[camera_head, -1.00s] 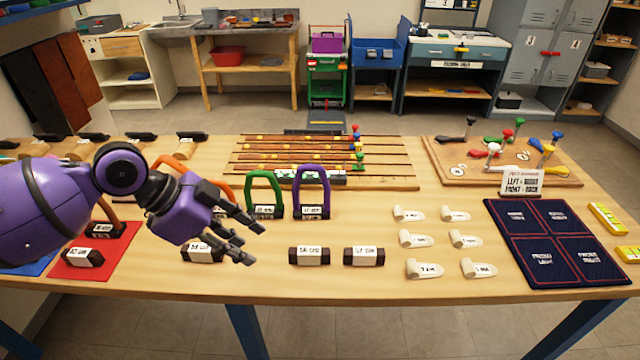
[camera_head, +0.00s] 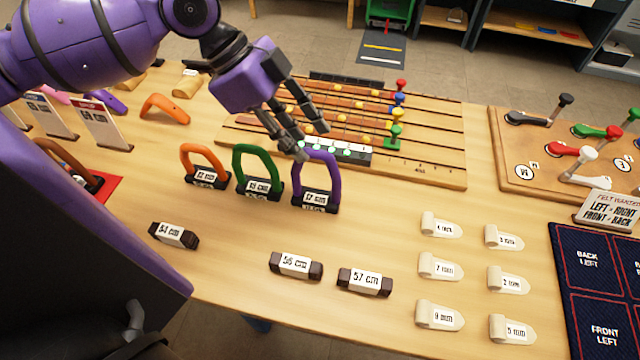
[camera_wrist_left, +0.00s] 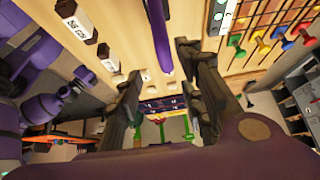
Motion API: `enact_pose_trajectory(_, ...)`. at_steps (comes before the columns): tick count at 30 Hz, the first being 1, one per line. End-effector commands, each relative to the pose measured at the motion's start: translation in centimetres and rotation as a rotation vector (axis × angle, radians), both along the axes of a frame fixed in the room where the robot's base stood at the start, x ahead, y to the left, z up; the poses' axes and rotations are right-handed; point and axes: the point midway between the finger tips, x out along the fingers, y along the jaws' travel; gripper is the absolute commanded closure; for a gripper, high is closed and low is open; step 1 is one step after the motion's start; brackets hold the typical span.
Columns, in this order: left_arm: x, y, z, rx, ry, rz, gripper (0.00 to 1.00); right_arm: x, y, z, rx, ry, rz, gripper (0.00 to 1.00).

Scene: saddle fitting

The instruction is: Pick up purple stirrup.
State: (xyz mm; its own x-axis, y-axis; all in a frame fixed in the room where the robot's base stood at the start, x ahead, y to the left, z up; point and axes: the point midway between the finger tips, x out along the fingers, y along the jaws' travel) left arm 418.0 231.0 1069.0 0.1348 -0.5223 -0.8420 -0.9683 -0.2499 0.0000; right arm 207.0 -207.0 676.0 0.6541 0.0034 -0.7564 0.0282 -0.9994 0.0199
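The purple stirrup (camera_head: 335,170) stands upright in a dark labelled base on the table. It is right of a green stirrup (camera_head: 238,165) and an orange stirrup (camera_head: 187,158). My left gripper (camera_head: 314,141) is open just above and behind the top of the purple stirrup, and its fingertips overlap that top in the head view. In the left wrist view a purple bar of the stirrup (camera_wrist_left: 159,38) shows between the spread fingers (camera_wrist_left: 158,75). I cannot tell whether the fingers touch it.
A slotted wooden board (camera_head: 440,150) with coloured pegs lies behind the stirrups. Dark blocks with white labels (camera_head: 295,265) lie in front. Several cream wedges (camera_head: 440,267) and a navy mat (camera_head: 575,240) are to the right. Table between stirrups and blocks is clear.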

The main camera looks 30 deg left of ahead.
Motion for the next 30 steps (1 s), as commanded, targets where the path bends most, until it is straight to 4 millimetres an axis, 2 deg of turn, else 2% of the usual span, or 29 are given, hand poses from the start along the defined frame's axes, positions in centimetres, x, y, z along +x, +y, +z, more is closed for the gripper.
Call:
enact_pose_trajectory(4,0.6,-0.9,-2.0,-0.003,0.001,-0.001,0.64,-0.6,-0.3,-0.8,-0.005,0.010,-0.003,0.60)
enact_pose_trajectory(9,1.1,-2.0,-4.0,-0.002,0.001,-0.001,0.64,-0.2,-0.4,-0.8,-0.005,-0.001,-0.007,0.60)
enact_pose_trajectory(19,1.2,-2.3,-4.5,0.000,-0.002,0.000,0.64,0.7,0.0,-0.3,0.003,-0.020,-0.015,0.60)
enact_pose_trajectory(27,1.2,-2.3,-4.5,0.000,-0.002,0.000,1.00,0.6,-0.1,-0.3,0.000,-0.017,-0.011,0.60)
enact_pose_trajectory(30,1.2,-2.3,-4.5,0.000,-0.002,0.000,1.00,0.6,-0.1,-0.4,-0.001,-0.016,-0.009,0.60)
